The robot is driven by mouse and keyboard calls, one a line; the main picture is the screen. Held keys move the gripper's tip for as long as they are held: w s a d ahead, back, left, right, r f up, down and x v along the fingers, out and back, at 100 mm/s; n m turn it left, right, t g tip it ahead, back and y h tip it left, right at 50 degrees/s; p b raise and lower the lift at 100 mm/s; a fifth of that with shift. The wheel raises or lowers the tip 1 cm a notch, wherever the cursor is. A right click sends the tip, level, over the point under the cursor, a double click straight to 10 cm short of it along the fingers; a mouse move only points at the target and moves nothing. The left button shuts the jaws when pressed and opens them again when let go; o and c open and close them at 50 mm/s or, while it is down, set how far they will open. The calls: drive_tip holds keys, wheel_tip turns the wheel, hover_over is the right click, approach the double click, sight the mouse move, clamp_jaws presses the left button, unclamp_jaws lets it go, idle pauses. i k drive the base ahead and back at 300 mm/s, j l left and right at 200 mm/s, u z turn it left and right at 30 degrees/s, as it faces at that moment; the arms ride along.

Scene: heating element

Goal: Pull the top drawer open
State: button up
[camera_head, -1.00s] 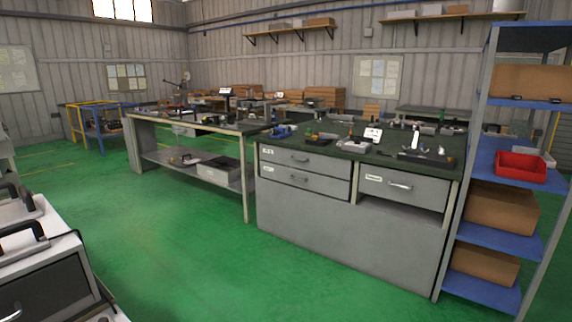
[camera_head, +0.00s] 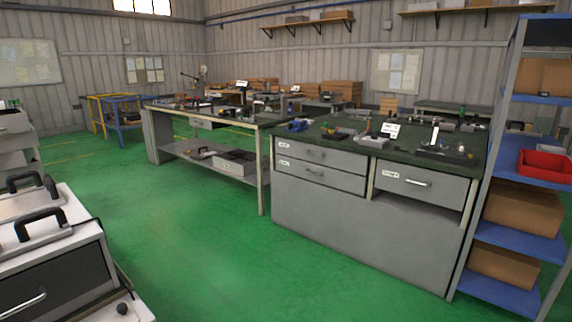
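A grey workbench cabinet (camera_head: 360,240) with a dark green top stands right of the middle. Its upper left drawer (camera_head: 325,156) looks shut, with a small handle on its front. A second drawer (camera_head: 318,176) sits right below it and also looks shut. A third drawer (camera_head: 422,188), with a bright handle, is at the right side above an open gap. All three carry small white labels too small to read. I cannot tell from the view which one the task calls the top drawer. My gripper is out of view.
Green floor (camera_head: 190,240) lies open before the cabinet. A white unit (camera_head: 60,250) with black handles and a dark front fills the lower left. A second workbench (camera_head: 215,127) stands left of the cabinet. A blue shelf rack (camera_head: 505,230) with a red bin (camera_head: 546,165) stands close at right.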

sight(359, 163)
drive_tip(key=i, duration=0.7)
drive_tip(key=i+u, duration=0.1)
drive_tip(key=i, duration=0.65)
drive_tip(key=i+l, duration=0.1)
drive_tip(key=i, duration=0.6)
drive_tip(key=i+l, duration=0.1)
drive_tip(key=i, duration=0.6)
drive_tip(key=i+u, duration=0.1)
drive_tip(key=i, duration=0.65)
drive_tip(key=i+l, duration=0.2)
drive_tip(key=i, duration=0.5)
drive_tip(key=u, duration=0.05)
